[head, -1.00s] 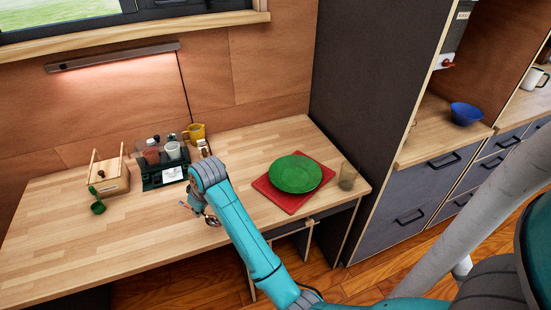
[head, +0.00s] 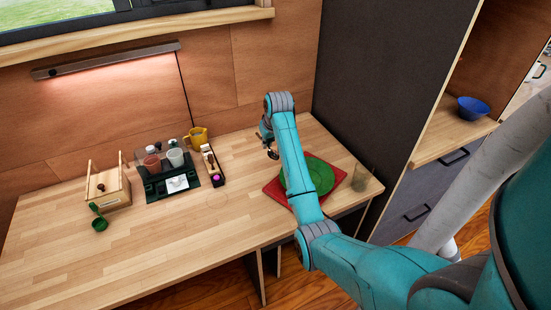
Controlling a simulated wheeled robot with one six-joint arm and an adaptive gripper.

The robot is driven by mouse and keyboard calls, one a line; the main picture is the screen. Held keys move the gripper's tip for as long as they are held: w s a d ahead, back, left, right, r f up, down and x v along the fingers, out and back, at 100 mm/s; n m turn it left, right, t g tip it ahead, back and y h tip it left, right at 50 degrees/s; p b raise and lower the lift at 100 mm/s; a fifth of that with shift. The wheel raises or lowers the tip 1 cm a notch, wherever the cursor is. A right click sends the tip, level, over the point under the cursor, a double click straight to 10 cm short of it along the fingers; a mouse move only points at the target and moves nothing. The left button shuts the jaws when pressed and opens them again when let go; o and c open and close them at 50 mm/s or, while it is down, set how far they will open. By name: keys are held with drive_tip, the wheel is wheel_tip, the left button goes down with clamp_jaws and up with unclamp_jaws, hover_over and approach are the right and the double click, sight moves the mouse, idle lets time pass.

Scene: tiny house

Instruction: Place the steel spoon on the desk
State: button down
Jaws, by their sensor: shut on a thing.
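My gripper (head: 267,136) is above the back right part of the desk, left of my arm's wrist and mostly seen from behind. It is shut on the steel spoon (head: 272,154), of which only a small shiny part shows below the fingers. The wooden desk (head: 160,240) stands against the wall, with a wide bare top. The spoon appears to be held above the desktop, but the gap is hard to judge.
A green plate (head: 322,176) on a red tray (head: 274,190) lies under my arm, with a clear glass (head: 362,177) to its right. A wooden box (head: 108,190), green scoop (head: 99,222), dark organizer (head: 152,188) and yellow mug (head: 197,136) stand left. The desk's front left is clear.

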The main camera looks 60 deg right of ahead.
sight(266, 161)
drive_tip(key=shift+f, duration=3.85)
drive_tip(key=shift+f, duration=0.1)
drive_tip(key=c, duration=1.3)
unclamp_jaws()
drive_tip(key=v, duration=1.2)
drive_tip(key=shift+a, duration=0.1)
